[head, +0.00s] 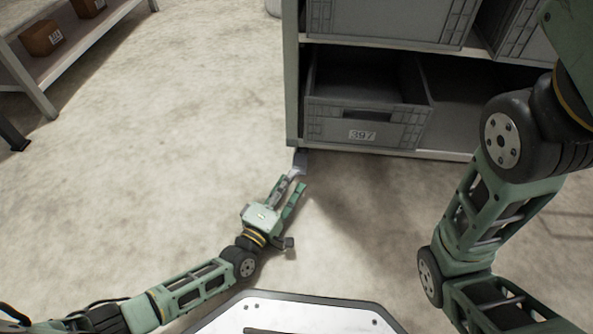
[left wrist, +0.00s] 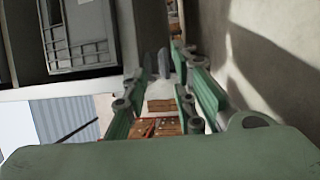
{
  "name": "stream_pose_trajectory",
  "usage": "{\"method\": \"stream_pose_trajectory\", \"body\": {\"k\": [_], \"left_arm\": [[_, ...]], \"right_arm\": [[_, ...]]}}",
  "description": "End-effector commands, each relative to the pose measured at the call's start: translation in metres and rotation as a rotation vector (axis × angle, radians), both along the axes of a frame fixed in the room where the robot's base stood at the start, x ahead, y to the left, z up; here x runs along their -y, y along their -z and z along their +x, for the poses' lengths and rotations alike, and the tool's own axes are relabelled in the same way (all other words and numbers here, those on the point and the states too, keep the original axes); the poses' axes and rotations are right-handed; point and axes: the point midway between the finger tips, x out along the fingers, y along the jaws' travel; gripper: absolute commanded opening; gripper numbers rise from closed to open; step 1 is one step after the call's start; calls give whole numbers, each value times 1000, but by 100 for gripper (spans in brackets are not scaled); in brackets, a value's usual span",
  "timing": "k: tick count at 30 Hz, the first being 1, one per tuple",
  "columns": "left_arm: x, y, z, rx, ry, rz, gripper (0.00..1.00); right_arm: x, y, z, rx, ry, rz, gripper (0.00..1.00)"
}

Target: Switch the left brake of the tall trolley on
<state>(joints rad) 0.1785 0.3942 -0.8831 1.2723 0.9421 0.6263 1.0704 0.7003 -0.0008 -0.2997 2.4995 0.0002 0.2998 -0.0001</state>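The tall trolley (head: 291,75) is a grey-green frame holding grey crates, at the upper right of the head view. At its lower left front corner a small grey brake pedal (head: 301,158) sits close to the floor. My left gripper (head: 301,179) reaches low over the floor, its fingertips right by this pedal; I cannot tell whether they touch it. In the left wrist view the gripper's fingers (left wrist: 156,65) point forward with the tips near each other, and their exact gap is unclear. My right gripper is out of view; only its arm links show.
A crate labelled 397 (head: 363,134) stands on the trolley's lowest shelf. A rack (head: 75,48) with brown boxes (head: 42,38) is at the upper left. The floor between rack and trolley is clear. My right arm covers the right side.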

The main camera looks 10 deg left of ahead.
Motion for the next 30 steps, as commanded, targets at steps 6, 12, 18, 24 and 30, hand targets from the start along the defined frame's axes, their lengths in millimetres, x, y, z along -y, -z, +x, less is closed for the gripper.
{"method": "stream_pose_trajectory", "body": {"k": [6,12,18,24,30], "left_arm": [[-18,5,-40,-1,-1,2,25],[-25,6,-57,1,-2,-1,25],[-26,6,-59,2,-2,-1,25],[-26,6,-59,2,-2,0,25],[-25,6,-59,1,-2,0,25]], "right_arm": [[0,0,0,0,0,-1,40],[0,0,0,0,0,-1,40],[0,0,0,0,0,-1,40],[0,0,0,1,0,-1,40],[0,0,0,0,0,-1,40]]}}
